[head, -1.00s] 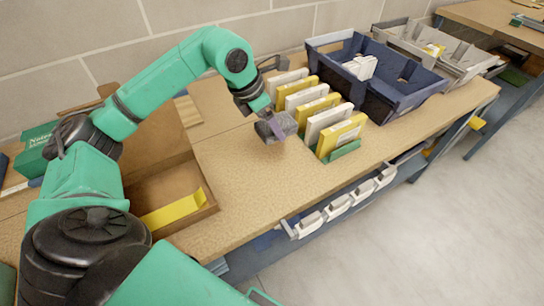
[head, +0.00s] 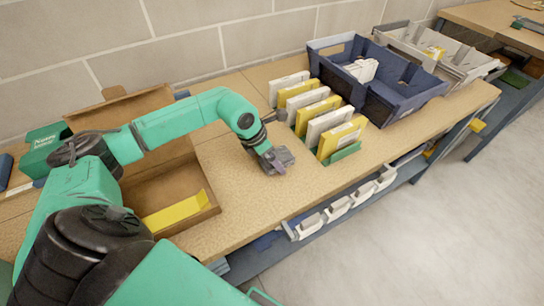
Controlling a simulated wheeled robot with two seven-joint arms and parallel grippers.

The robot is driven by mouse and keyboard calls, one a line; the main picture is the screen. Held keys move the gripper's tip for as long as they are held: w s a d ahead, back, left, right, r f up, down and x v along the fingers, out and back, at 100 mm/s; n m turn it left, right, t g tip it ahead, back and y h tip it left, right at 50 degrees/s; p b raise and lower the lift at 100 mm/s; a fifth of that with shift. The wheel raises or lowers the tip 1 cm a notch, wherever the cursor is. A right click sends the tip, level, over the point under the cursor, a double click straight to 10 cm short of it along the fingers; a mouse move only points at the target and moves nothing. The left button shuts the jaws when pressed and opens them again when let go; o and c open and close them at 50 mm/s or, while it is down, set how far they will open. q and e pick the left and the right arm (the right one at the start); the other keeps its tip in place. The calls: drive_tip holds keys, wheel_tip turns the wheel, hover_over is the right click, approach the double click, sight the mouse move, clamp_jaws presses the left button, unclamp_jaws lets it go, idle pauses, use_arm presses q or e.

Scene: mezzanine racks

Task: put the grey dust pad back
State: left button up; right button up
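My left gripper (head: 276,165) is low over the bare front part of the workbench (head: 235,205), left of the row of yellow and white boxes. It appears shut on the grey dust pad (head: 284,157), a small grey block at the end of my arm. The fingers are small and partly hidden, and I cannot tell whether the pad touches the bench. My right gripper is not in view.
Yellow and white boxes (head: 341,137) stand in a row. Behind them is a blue divided bin (head: 385,105), then a grey bin (head: 470,65). An open cardboard box (head: 207,212) with a yellow strip lies left. White bins (head: 338,210) hang below the front edge.

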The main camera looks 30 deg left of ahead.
use_arm(q)
drive_tip(key=b+v, duration=0.2)
drive_tip(key=v, duration=1)
drive_tip(key=shift+a, duration=0.1)
